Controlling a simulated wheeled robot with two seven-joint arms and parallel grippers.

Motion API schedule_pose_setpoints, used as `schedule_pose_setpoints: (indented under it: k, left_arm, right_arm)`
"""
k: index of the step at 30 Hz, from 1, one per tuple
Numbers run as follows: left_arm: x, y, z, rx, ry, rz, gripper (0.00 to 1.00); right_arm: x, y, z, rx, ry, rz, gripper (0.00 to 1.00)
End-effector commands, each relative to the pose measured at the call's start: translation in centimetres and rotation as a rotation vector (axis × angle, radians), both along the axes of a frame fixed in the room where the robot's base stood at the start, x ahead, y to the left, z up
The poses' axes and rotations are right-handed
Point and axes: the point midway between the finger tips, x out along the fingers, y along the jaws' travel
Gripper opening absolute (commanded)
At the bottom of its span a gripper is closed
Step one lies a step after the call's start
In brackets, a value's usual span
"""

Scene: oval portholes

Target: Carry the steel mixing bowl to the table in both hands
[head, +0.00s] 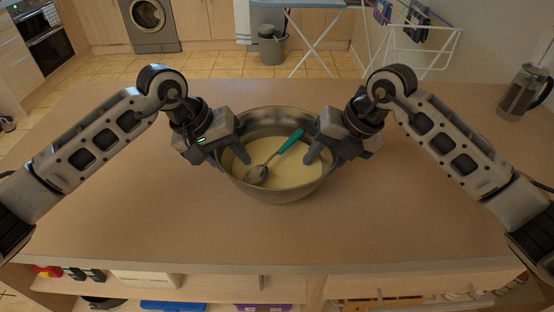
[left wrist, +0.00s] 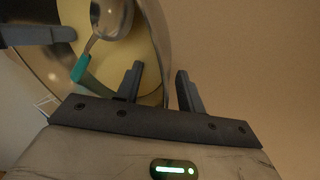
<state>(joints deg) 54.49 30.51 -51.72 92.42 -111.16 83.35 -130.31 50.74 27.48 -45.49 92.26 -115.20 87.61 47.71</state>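The steel mixing bowl (head: 270,197) stands upright on the brown worktop, with pale yellow batter (head: 297,172) and a teal-handled spoon (head: 283,148) in it. It also shows in the left wrist view (left wrist: 152,22). My left gripper (head: 233,150) is at the bowl's left rim. In the left wrist view its fingers (left wrist: 158,88) stand apart, one inside the bowl and one outside, with the wall between them and a visible gap. My right gripper (head: 322,150) is at the right rim with one finger inside the bowl; its other finger is hidden. I cannot identify a separate table.
The worktop (head: 120,210) is clear around the bowl, with a glass coffee press (head: 521,92) at its far right. Shelves with several items are below the front edge. Beyond lie a tiled floor, a grey bin (head: 272,48), an ironing board (head: 312,4), a drying rack (head: 410,45) and a washing machine (head: 148,22).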

Motion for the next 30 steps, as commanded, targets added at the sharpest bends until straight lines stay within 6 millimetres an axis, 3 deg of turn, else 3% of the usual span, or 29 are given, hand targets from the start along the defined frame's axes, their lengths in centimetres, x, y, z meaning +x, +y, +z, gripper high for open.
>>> schedule_pose_setpoints:
  k: [8,12,23,30]
  left_arm:
    - [0.0,-0.1,-0.1,0.0,0.0,0.0,0.39]
    - [0.0,-0.1,-0.1,0.0,0.001,0.0,0.0]
    - [0.0,-0.1,0.2,-0.002,-0.002,-0.002,0.0]
    - [0.0,-0.1,1.9,-0.002,-0.002,-0.002,0.0]
  right_arm:
    - [0.0,0.0,-0.1,0.0,0.001,0.0,0.39]
    - [0.0,0.0,-0.1,0.0,0.001,0.0,0.0]
    - [0.0,0.0,0.2,0.001,-0.001,0.0,0.0]
    - [0.0,0.0,1.9,0.001,-0.001,-0.001,0.0]
